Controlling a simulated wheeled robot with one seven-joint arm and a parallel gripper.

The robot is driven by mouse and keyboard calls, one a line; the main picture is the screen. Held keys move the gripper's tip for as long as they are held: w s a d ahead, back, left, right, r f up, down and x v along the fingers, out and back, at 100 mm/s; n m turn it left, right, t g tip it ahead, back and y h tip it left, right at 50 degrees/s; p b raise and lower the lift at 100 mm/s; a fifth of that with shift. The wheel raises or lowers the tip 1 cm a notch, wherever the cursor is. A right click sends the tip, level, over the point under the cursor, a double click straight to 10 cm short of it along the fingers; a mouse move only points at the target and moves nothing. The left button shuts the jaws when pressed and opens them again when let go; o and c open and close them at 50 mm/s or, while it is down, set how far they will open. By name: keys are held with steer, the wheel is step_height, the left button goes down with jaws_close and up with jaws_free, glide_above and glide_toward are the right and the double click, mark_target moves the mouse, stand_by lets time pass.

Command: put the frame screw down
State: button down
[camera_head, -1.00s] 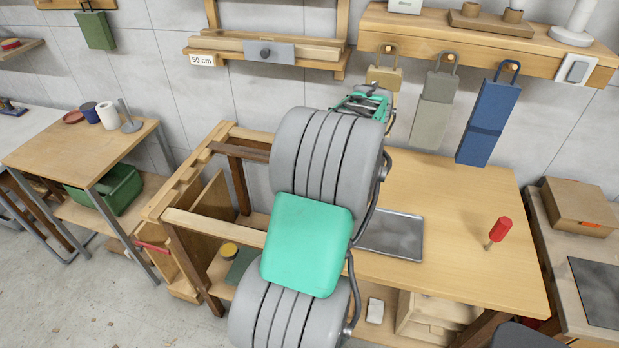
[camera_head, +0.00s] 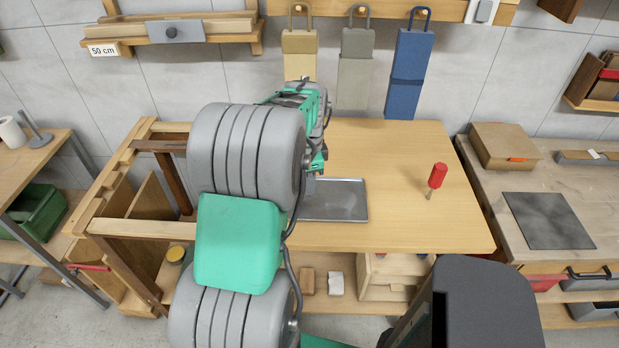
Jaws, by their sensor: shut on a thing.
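My gripper (camera_head: 314,102) is seen from behind, past my own arm, above the back left of the wooden workbench (camera_head: 400,150). Its fingertips are mostly hidden by the wrist. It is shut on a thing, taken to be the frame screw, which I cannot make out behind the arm. A grey metal tray (camera_head: 345,200) lies on the bench below and right of the gripper, partly covered by my arm.
Tan, grey and blue pouches (camera_head: 408,75) hang on the wall behind. A side bench with a cardboard box (camera_head: 508,146) stands at the right.

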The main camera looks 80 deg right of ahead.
steer(key=shift+f+b, duration=0.3)
steer(key=shift+f, duration=0.3)
stand_by(0.3)
steer(key=c, duration=1.3)
jaws_free()
steer(key=shift+r, duration=0.1)
